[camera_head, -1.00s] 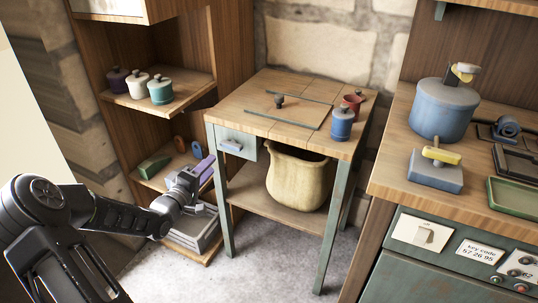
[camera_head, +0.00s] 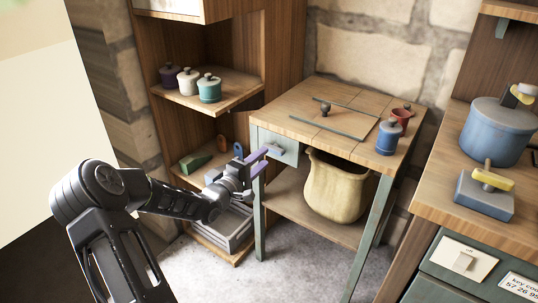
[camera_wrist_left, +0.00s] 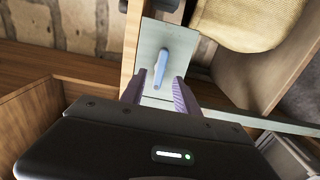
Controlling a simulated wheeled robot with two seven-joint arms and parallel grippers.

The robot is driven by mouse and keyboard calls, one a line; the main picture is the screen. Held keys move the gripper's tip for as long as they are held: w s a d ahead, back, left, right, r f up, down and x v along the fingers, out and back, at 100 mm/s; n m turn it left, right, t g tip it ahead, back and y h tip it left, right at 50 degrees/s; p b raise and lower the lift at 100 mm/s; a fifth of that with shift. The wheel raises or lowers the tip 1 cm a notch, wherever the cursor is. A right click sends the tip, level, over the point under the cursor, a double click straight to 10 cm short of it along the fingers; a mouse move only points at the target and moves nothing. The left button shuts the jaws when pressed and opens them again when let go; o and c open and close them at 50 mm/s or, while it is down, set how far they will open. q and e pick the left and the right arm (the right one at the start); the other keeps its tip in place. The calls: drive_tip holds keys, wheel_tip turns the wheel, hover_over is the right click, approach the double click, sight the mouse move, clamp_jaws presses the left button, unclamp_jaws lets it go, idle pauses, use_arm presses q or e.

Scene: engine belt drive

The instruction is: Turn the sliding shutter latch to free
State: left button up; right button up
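The latch (camera_head: 275,150) is a small blue-grey handle on the pale green plate (camera_head: 289,149) at the table's front left. In the left wrist view the latch (camera_wrist_left: 161,69) stands nearly upright in the picture, slightly tilted, on its plate (camera_wrist_left: 150,40). My left gripper (camera_head: 264,160) is right in front of it. Its two purple fingers (camera_wrist_left: 159,84) are apart, with the lower end of the latch showing between them; I cannot tell whether they touch it. The shutter panel with a black knob (camera_head: 325,108) lies between two rails on the tabletop. My right gripper is out of view.
A blue jar (camera_head: 388,138) and a red cup (camera_head: 402,116) stand at the tabletop's right. A beige sack-like pot (camera_head: 335,188) sits on the lower shelf. A wooden shelf unit (camera_head: 215,95) with jars stands left. A counter (camera_head: 450,195) stands right.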

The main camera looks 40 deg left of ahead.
sight(271, 151)
use_arm(q)
drive_tip(key=w, duration=0.4)
drive_tip(key=shift+w+b, duration=0.2)
drive_tip(key=shift+b, duration=0.1)
drive_tip(key=shift+c, duration=0.5)
clamp_jaws()
